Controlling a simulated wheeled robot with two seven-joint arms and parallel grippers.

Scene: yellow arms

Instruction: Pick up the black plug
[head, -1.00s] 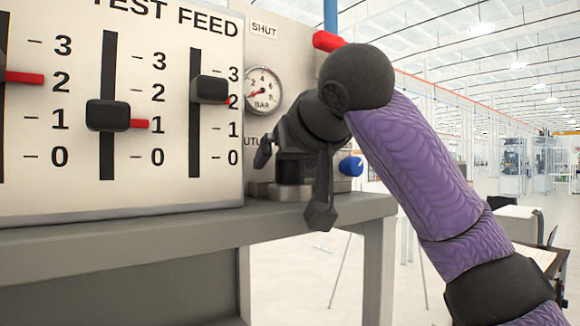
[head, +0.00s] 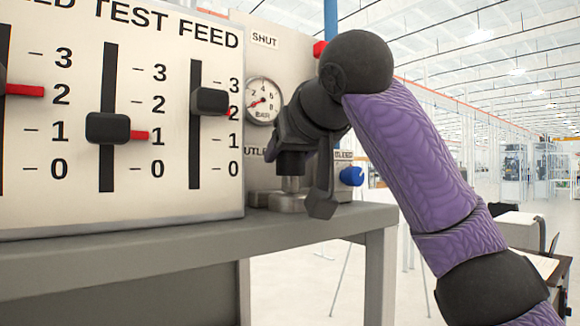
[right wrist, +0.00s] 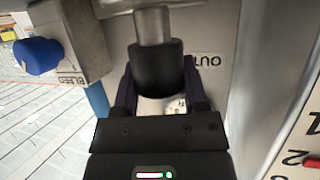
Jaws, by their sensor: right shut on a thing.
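The black plug (head: 291,163) sits between the dark fingers of my right gripper (head: 294,158), above the bench by the panel. My right gripper is shut on it. A bare metal stem (head: 291,184) shows directly below the plug, rising from a grey base block (head: 285,201). In the right wrist view the plug (right wrist: 157,66) is a dark cylinder between the fingers, in line with the metal stem (right wrist: 153,25). I cannot tell whether plug and stem are touching or apart. My left gripper is not in view.
A panel (head: 60,215) with several sliders stands to the left. A pressure gauge (head: 262,101) is close behind my gripper. A blue knob (head: 352,176) is just to its right. The grey bench (head: 150,250) has a bare front strip.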

